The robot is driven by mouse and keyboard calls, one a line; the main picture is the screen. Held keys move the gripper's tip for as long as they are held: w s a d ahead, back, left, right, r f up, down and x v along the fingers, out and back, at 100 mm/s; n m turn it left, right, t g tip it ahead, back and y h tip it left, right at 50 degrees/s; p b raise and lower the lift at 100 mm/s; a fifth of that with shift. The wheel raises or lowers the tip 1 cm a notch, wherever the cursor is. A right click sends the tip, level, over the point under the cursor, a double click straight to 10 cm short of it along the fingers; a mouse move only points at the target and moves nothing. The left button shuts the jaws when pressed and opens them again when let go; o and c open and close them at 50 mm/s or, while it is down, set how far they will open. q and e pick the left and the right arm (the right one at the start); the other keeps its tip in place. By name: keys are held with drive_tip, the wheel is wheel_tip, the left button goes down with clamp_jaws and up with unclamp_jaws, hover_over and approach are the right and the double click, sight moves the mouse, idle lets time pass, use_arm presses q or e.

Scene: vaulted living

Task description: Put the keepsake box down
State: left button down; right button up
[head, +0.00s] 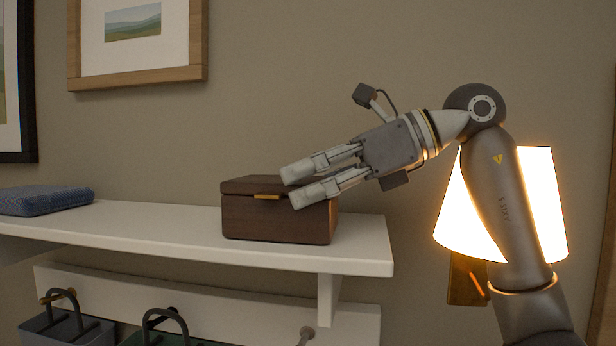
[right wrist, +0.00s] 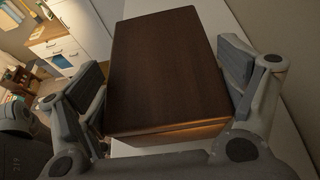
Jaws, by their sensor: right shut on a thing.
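The keepsake box (head: 270,220) is a dark brown wooden box with a small brass clasp on its front edge. In the head view it is upright at the right part of a white shelf (head: 170,231), and its underside appears to be at the shelf's surface. My right gripper (head: 293,184) reaches in from the right and is shut on the box, one finger in front and one behind. In the right wrist view the closed lid of the box (right wrist: 165,60) fills the space between the two finger pads. My left gripper is not in view.
A folded blue cloth (head: 45,200) lies on the shelf's left part, with bare shelf between it and the box. A lit lamp (head: 545,205) stands behind my right arm. Bins with handles (head: 70,325) hang below the shelf. A framed picture (head: 137,40) is on the wall.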

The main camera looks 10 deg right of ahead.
drive_tip(key=shift+f, duration=0.1)
drive_tip(key=o, duration=1.8)
drive_tip(key=shift+c, duration=0.2)
drive_tip(key=shift+s, duration=0.1)
drive_tip(key=shift+d, duration=0.15)
drive_tip(key=b+v, duration=0.3)
drive_tip(key=v, duration=0.9)
